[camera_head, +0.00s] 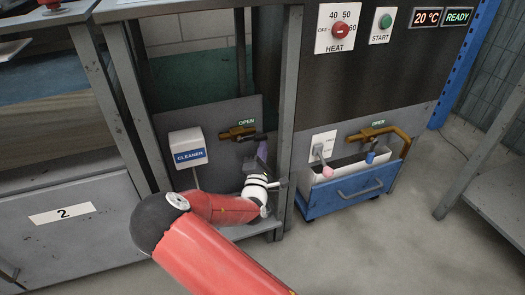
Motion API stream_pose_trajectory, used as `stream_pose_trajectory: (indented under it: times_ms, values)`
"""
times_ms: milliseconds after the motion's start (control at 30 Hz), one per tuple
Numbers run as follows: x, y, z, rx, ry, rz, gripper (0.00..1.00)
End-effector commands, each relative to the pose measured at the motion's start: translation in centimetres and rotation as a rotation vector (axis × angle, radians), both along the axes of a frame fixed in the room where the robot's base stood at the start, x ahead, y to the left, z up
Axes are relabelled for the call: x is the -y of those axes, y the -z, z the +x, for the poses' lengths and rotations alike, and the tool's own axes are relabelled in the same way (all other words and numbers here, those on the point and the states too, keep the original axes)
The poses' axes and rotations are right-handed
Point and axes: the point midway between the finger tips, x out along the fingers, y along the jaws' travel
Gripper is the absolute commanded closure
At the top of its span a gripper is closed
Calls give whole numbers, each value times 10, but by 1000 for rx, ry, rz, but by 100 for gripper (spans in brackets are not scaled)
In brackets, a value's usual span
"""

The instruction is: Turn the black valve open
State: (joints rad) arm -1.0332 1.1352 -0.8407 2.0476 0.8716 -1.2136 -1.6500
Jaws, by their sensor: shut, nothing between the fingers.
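The brass valve with a black handle (257,137) is mounted on the grey back panel inside the left rack, under a green OPEN label (247,121). The black handle sticks out to the right of the brass body (235,133), roughly level. My gripper (262,150) is shut and empty, pointing up and away from me, just below the handle. I cannot tell whether it touches the handle. My red arm reaches in from the bottom of the picture.
A white CLEANER box (188,148) hangs left of the valve. A grey rack post (288,120) stands close to the right of my gripper. Open floor (400,255) lies at lower right.

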Motion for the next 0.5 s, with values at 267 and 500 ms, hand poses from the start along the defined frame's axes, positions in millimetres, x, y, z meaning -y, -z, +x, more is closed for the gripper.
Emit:
stream_pose_trajectory:
  times_ms: [267,500]
  values:
    - [-2,2,-7,-1,-1,-1,100]
    - [-12,13,-44,-2,-2,-1,100]
